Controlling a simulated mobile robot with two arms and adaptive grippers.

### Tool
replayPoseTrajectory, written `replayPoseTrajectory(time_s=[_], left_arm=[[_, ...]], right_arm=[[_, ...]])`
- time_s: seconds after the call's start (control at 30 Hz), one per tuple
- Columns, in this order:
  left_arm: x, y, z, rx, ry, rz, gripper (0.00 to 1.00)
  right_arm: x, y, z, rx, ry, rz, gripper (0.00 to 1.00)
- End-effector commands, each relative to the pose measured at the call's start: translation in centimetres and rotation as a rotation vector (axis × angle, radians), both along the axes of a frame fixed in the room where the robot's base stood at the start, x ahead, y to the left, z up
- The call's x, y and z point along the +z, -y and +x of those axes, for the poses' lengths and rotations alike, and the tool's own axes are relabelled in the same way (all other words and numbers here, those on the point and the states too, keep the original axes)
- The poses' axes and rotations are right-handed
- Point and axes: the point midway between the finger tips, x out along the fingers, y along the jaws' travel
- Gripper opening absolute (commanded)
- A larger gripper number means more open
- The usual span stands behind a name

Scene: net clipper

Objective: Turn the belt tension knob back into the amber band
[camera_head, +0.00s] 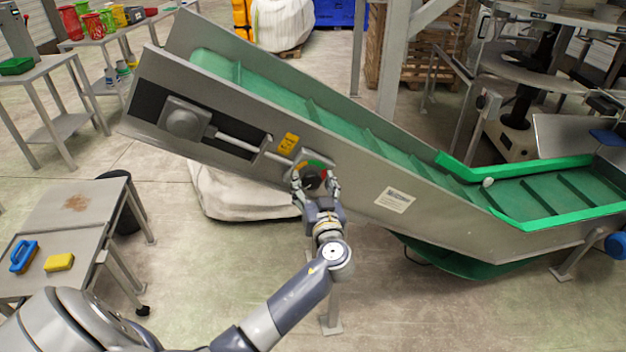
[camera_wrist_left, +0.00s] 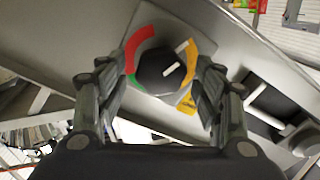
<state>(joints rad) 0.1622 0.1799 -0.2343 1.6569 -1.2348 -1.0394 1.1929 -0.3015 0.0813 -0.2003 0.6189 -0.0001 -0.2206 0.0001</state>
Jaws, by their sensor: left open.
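The belt tension knob (camera_wrist_left: 152,73) is dark and many-sided, on a dial plate on the conveyor's side. It also shows in the head view (camera_head: 312,180). Around it in the left wrist view are a red band (camera_wrist_left: 141,42), an amber band (camera_wrist_left: 188,66) and a green patch (camera_wrist_left: 136,84). The white line on the knob slants up and right, toward the amber side. A separate white mark lies at the amber band's upper end. My left gripper (camera_head: 316,187) is open, its fingers on either side of the knob; I cannot tell whether they touch it. My right gripper is not in view.
The inclined conveyor (camera_head: 370,180) with its green belt fills the middle. A yellow label (camera_head: 288,143) and a white label (camera_head: 395,200) are on its side. A worn table (camera_head: 110,195) with a blue brush (camera_head: 24,257) and yellow sponge (camera_head: 59,262) stands left.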

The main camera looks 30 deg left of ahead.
Motion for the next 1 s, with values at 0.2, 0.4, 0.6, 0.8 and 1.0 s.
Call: replayPoseTrajectory(time_s=[0.2, 0.4, 0.6, 0.8, 1.0], left_arm=[[-0.03, -0.28, 0.25, 0.0, 0.0, 0.0, 0.62], [-0.02, -0.26, 0.23, 0.0, 0.0, 0.0, 0.41], [-0.01, -0.24, 0.23, 0.0, 0.0, 0.0, 0.17], [-0.05, -0.22, 0.23, 0.0, -0.009, 0.009, 0.17], [-0.12, -0.2, 0.24, 0.0, -0.056, 0.058, 0.17]], right_arm=[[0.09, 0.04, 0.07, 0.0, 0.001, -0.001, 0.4], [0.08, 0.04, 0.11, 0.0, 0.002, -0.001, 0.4], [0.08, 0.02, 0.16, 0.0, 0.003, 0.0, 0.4], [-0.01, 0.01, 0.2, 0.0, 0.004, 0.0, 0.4], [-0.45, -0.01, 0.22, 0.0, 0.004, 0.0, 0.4]])
